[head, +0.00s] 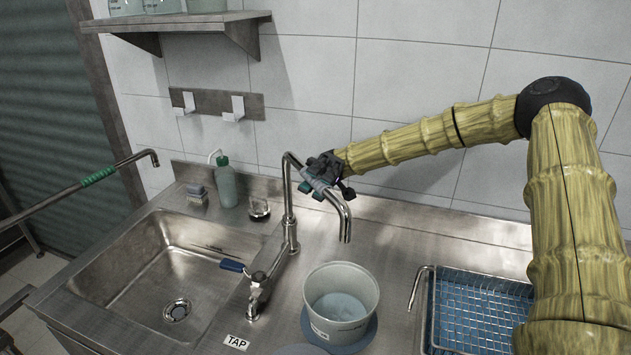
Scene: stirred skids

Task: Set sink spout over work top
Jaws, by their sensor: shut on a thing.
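The sink spout (290,195) is a bent steel pipe that rises from a base behind the basin's right edge. Its arm points right and toward the front, and its down-turned outlet (345,226) hangs over the work top (392,262), behind and above a white bucket. My gripper (322,178) is shut on the spout's sloping arm, between the top bend and the outlet. The fingers partly hide the pipe there. The sink basin (165,268) lies to the left of the spout's base.
The white bucket (340,302) stands on a blue round mat. A tap with a blue lever (234,266) stands by the basin, near a TAP label. A green bottle (226,184) stands behind the basin. A wall shelf (190,22) is above.

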